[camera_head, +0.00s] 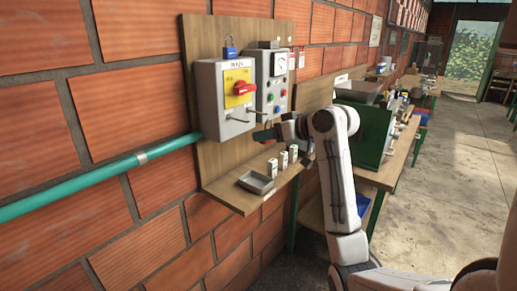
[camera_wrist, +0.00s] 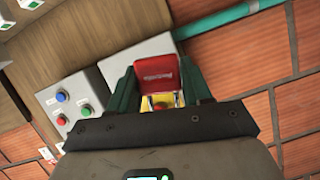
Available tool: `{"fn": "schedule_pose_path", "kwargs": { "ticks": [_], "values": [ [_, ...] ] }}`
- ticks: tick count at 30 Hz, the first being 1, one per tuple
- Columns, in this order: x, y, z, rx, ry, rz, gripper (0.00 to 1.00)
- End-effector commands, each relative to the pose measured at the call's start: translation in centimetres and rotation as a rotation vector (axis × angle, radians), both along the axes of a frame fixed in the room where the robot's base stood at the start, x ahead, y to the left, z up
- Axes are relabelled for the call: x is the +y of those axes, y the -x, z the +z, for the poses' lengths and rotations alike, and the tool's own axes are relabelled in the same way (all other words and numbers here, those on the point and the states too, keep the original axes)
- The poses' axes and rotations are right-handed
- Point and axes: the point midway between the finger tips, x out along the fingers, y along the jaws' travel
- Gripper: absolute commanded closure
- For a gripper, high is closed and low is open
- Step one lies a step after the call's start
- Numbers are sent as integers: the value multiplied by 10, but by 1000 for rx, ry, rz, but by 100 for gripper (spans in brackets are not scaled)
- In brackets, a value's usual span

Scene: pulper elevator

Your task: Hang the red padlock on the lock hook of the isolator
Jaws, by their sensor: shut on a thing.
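The isolator (camera_head: 222,118) is a grey box on a wooden board, with a yellow plate and a red rotary handle (camera_head: 244,88). A blue padlock (camera_head: 230,52) sits at its top. My gripper (camera_head: 266,134) is in front of the isolator's lower right side. In the wrist view its green fingers are shut on the red padlock (camera_wrist: 156,72), whose red body faces the camera. Part of the isolator's grey box (camera_wrist: 143,55) and yellow plate (camera_wrist: 180,98) show behind the padlock.
A control box (camera_head: 272,90) with a gauge and buttons is right of the isolator. Below is a wooden shelf (camera_head: 228,196) with a grey tray (camera_head: 257,188) and several small white blocks (camera_head: 272,168). A green pipe (camera_head: 90,190) enters from the left. A cluttered bench stands at right.

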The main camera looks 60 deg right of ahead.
Motion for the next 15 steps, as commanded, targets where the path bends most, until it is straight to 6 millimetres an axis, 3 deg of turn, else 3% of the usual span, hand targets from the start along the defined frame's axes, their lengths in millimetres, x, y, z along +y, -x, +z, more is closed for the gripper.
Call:
{"fn": "schedule_pose_path", "kwargs": {
  "ticks": [15],
  "values": [
    [-6,-25,-4,-1,0,0,85]
  ]
}}
